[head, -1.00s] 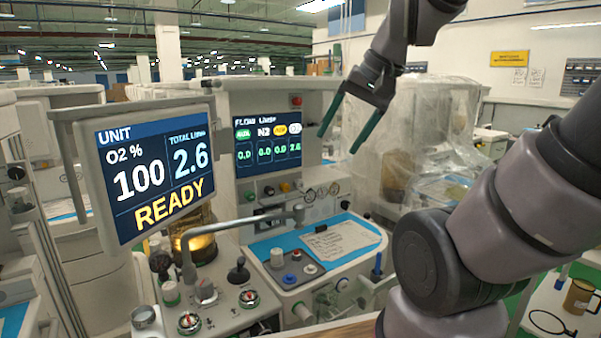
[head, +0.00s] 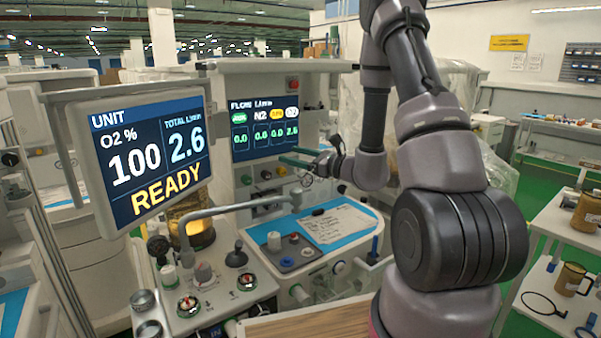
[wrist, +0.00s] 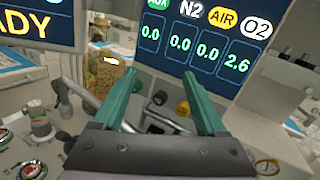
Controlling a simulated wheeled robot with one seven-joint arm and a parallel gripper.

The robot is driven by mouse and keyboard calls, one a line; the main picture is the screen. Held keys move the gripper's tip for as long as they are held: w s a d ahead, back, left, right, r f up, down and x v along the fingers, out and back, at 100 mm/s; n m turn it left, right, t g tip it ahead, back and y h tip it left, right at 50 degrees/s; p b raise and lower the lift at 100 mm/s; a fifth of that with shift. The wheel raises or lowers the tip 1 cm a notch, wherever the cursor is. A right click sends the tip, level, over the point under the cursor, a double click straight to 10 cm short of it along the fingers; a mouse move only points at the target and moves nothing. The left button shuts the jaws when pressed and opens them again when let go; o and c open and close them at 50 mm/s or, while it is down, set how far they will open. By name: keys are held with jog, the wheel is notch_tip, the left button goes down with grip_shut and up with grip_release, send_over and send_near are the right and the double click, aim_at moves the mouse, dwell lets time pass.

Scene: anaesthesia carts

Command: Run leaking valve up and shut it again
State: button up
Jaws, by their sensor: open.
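The flow display (head: 265,130) on the machine reads 0.0 for AUX, N2 and AIR and 2.6 for O2; it also fills the top of the wrist view (wrist: 205,42). Below it is a row of small valve knobs, including a green one (head: 246,180) and a yellow one (head: 281,171). The yellow knob (wrist: 183,108) shows between my fingers in the wrist view, beside a dark knob (wrist: 157,86). My gripper (head: 294,156) is open and empty in front of the panel, its green fingers apart. I cannot tell which valve leaks; my gripper and arm hide the right end of the row.
A monitor (head: 150,158) at left reads O2 100 %, total 2.6, READY. A bent grey tube (head: 245,207) crosses above the worktop. A blue mat with a written sheet (head: 335,224) lies below the panel. A side shelf with mugs (head: 565,215) stands at right.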

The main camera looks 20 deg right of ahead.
aim_at(298, 170)
jog(key=w+d+f+m+t+h, duration=0.35)
jog(key=d+f+m+h, duration=0.3)
jog(key=d+f, duration=0.3)
jog(key=x, duration=1)
jog(key=shift+a+f, duration=0.4)
grip_shut()
